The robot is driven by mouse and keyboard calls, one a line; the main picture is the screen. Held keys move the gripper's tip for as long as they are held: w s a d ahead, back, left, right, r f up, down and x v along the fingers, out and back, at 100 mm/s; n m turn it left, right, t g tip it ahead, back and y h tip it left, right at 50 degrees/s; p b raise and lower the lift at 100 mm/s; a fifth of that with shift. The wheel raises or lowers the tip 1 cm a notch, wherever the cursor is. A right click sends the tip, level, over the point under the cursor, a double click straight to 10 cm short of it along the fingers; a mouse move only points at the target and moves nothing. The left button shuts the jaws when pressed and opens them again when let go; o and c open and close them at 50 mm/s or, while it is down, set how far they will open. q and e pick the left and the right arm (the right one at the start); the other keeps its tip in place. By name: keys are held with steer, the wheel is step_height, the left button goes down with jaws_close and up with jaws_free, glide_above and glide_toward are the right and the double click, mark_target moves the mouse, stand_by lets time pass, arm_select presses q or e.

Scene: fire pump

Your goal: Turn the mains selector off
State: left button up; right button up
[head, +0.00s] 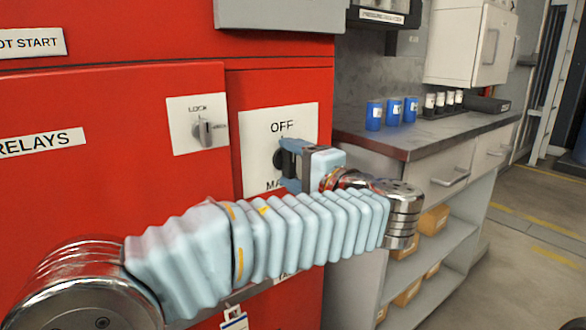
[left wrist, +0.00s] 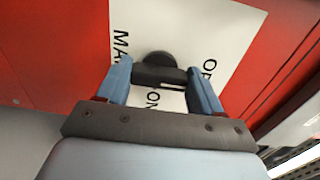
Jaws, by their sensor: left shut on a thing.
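The mains selector is a black knob (head: 279,158) on a white plate (head: 264,121) on the red cabinet. The plate reads "OFF" at the top, with a partly hidden word starting "MA" below. My left gripper (head: 287,160) is at the knob, its blue fingers on either side of it. In the left wrist view the knob's black handle (left wrist: 158,76) lies between the two fingers (left wrist: 160,90), which are shut on it. "ON" also shows there, partly covered. I cannot tell which label the knob points at. My right gripper is not in view.
A lock switch (head: 203,131) on its own white plate is left of the selector. A grey counter (head: 428,136) with blue cups (head: 392,112) stands to the right, with shelves of boxes below. The floor (head: 520,255) at the right is clear.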

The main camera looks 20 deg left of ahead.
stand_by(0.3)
arm_select(q)
steer(key=o, duration=1)
steer(key=shift+o, duration=0.2)
steer(key=p+v, duration=0.1)
steer(key=v, duration=1.2)
steer(key=shift+s+d, duration=0.25)
